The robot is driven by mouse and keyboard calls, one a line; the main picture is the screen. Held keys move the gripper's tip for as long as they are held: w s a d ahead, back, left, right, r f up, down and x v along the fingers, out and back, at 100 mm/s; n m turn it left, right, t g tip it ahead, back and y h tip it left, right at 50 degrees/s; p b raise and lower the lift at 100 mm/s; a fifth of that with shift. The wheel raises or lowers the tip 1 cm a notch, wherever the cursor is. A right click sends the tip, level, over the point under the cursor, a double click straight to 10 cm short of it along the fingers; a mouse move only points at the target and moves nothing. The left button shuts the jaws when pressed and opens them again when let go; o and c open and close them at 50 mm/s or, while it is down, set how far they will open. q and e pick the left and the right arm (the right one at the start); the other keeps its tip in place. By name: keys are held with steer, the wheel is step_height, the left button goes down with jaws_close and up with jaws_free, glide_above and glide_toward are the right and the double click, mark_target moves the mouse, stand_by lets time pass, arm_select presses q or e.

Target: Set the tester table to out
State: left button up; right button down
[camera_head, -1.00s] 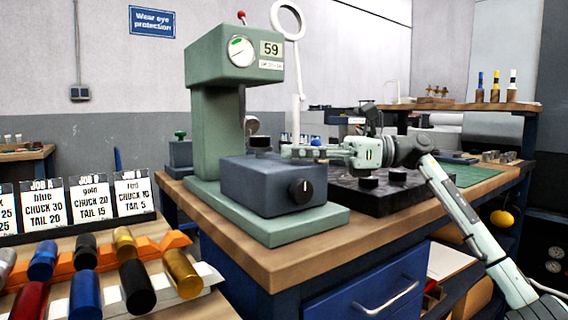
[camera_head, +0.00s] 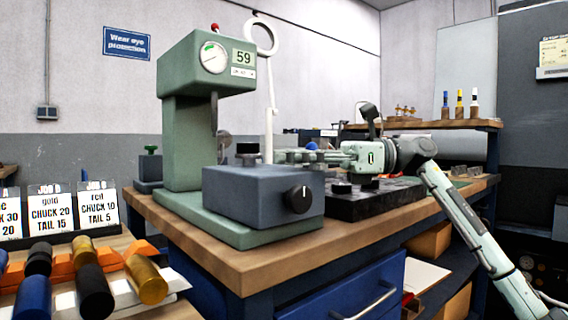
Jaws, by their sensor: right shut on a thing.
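The green tester (camera_head: 187,130) stands on the wooden bench, with a round dial and a "59" label on its head. Its table, a grey-blue block (camera_head: 245,195) with a black knob on its front, sits on the green base and overhangs close to the base's front edge. A dark round anvil (camera_head: 249,150) stands on the block, in front of the spindle. My right gripper (camera_head: 280,157) reaches in from the right at the block's far top edge. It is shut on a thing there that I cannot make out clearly. My left gripper is not in view.
A black plate (camera_head: 375,203) with dark round pieces lies right of the tester, under my right arm. A ring on a white stand (camera_head: 269,115) rises behind. Coloured cylinders (camera_head: 147,280) and job cards (camera_head: 98,208) are at left. The bench front (camera_head: 300,258) is clear.

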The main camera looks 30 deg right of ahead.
steer(key=shift+s+r, duration=0.1)
steer(key=shift+s, duration=0.05)
steer(key=c, duration=1.9)
jaws_free()
steer(key=shift+c, duration=0.2)
steer(key=o, duration=0.4)
steer(key=shift+s+d, duration=0.15)
steer(key=shift+s, duration=0.05)
steer(key=shift+c, duration=0.2)
steer(key=shift+w, duration=0.1)
steer(key=shift+d, duration=0.15)
steer(key=v, duration=1.1)
steer(key=shift+s+d, duration=0.25)
